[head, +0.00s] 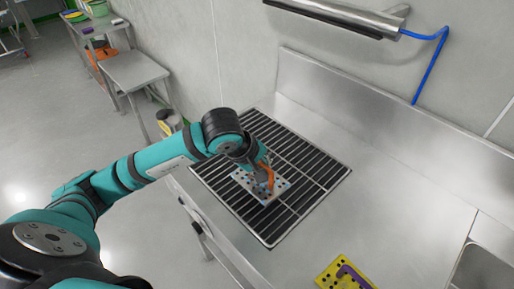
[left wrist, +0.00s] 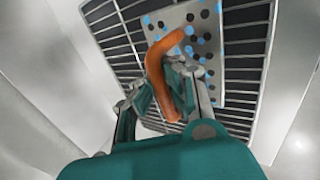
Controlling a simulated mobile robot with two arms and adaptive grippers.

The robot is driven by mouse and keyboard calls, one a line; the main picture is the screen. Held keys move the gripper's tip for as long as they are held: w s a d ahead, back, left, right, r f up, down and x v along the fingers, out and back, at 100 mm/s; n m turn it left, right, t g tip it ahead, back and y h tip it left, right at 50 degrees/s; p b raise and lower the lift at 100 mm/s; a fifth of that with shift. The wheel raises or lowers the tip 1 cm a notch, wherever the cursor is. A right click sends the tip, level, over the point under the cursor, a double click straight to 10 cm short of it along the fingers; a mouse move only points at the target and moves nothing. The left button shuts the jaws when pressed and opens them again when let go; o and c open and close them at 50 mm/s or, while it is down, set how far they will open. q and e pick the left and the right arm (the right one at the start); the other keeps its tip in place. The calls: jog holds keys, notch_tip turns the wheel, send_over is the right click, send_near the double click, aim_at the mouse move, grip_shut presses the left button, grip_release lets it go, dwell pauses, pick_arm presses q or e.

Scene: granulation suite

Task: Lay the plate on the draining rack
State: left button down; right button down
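The plate (head: 275,190) is pale grey with black holes, blue spots and an orange handle. It is over the middle of the dark-barred draining rack (head: 323,178), set into the steel counter. I cannot tell whether it rests on the bars or hangs just above them. My left gripper (head: 262,178) is above the plate. In the left wrist view my left gripper (left wrist: 162,88) has one finger on each side of the orange handle (left wrist: 157,60), apparently touching it. The plate (left wrist: 207,55) lies beyond the fingers, over the rack (left wrist: 245,15). My right gripper is not in view.
A yellow plate (head: 328,278) with a purple handle lies on the counter at the front. A sink (head: 485,270) is at the lower right. A wall with a steel fixture and blue hose (head: 432,65) stands behind. The counter right of the rack is clear.

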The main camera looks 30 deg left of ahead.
pick_arm(q)
jog(key=w+a+f+p, duration=0.1)
jog(key=w+a, duration=0.1)
jog(key=w+a+f+p, duration=0.1)
jog(key=w+a+p, duration=0.1)
jog(key=w, duration=0.1)
jog(key=w+a+f+p, duration=0.1)
jog(key=w+a, duration=0.1)
jog(key=w, duration=0.1)
jog(key=shift+a+f+p, duration=0.1)
jog(key=shift+f+p, duration=0.05)
jog(key=shift+p, duration=0.15)
jog(key=shift+f, duration=0.5)
jog(key=shift+f, duration=0.1)
jog(key=c, duration=2)
grip_release()
jog(key=o, duration=0.5)
